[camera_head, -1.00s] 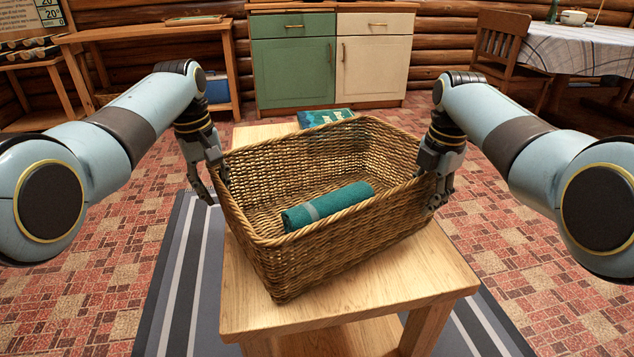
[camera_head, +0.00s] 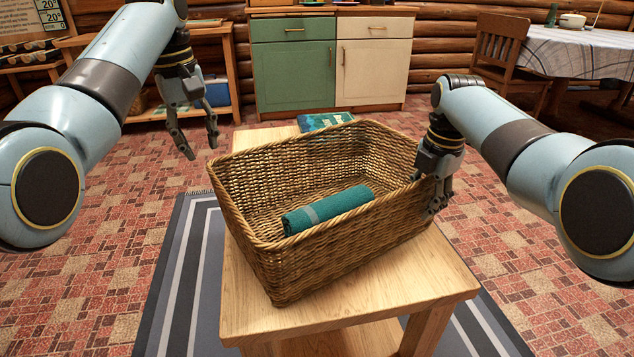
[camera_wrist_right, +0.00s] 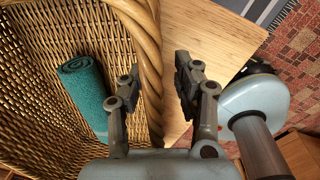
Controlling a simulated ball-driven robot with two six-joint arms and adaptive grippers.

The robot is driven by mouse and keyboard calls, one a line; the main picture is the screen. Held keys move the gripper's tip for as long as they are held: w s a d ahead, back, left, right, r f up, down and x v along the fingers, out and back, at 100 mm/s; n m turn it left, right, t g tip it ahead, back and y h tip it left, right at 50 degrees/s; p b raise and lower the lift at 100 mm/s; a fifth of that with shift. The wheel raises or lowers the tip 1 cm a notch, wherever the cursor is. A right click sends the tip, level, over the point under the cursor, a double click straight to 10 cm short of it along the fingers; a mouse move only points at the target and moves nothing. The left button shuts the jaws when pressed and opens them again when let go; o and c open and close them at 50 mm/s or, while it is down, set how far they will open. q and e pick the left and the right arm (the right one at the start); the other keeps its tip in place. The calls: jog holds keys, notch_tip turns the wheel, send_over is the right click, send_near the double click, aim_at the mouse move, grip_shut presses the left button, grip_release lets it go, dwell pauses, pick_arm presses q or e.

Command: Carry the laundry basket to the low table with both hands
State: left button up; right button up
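The brown wicker laundry basket (camera_head: 300,262) stands upright on the light wooden low table (camera_head: 400,290), set at a slant. A rolled teal towel (camera_head: 328,209) with a grey band lies inside it. My left gripper (camera_head: 201,148) is open and empty, raised in the air beyond the basket's left end and clear of its rim. My right gripper (camera_head: 438,197) is at the basket's right end. In the right wrist view, its fingers (camera_wrist_right: 158,75) are open, one inside and one outside the rim, with a visible gap at the outer finger.
A teal patterned book (camera_head: 325,121) lies on the table behind the basket. A striped grey rug (camera_head: 185,260) lies under the table. Green and cream cabinets (camera_head: 293,75) stand at the back. A chair (camera_head: 500,50) and cloth-covered table (camera_head: 580,48) are at back right. Bare floor is at the left.

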jog(key=shift+r, duration=0.35)
pick_arm(q)
jog(key=shift+r, duration=0.35)
pick_arm(e)
notch_tip(320, 180, up, 12)
jog(key=s, duration=0.1)
jog(key=shift+d+f, duration=0.25)
jog(key=shift+d, duration=0.1)
pick_arm(q)
jog(key=shift+s, duration=0.1)
pick_arm(e)
jog(key=shift+s+f, duration=0.1)
